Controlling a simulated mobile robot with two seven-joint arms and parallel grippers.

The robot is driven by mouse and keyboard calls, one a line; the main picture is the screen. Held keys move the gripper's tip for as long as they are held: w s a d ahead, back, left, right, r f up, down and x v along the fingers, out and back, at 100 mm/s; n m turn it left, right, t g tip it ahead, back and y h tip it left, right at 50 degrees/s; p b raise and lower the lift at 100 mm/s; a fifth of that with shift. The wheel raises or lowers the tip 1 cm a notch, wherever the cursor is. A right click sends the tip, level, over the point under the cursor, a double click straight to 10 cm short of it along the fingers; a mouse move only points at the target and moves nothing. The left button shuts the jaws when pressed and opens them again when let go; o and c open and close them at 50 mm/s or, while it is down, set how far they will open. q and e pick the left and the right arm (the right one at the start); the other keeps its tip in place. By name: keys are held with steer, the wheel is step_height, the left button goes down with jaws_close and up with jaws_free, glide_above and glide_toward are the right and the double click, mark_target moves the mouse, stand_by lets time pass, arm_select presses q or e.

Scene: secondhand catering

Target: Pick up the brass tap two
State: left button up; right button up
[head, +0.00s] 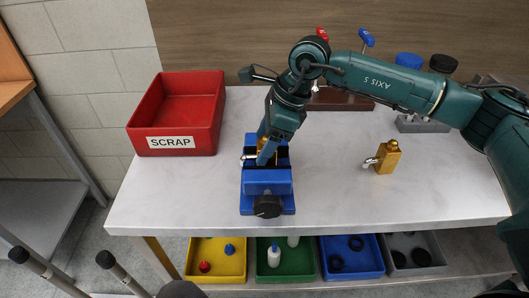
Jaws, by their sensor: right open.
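One brass tap (384,157) stands upright on the grey worktop, right of the middle, with its silver spout pointing left. Another brass tap (264,145) sits in the jaws of a blue vise (267,189) and is mostly hidden by my right gripper. I cannot tell which tap is number two. My left gripper is out of view.
A red SCRAP bin (178,146) stands at the back left. A brown rack (340,101) with red and blue handled items is behind my right arm. A grey holder (421,126) stands back right. Yellow, green, blue and grey bins sit on the lower shelf. The worktop (340,195) front right is clear.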

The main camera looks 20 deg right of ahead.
steer(key=shift+f, duration=0.15)
steer(key=shift+w, duration=0.1)
jaws_close()
stand_by(0.5)
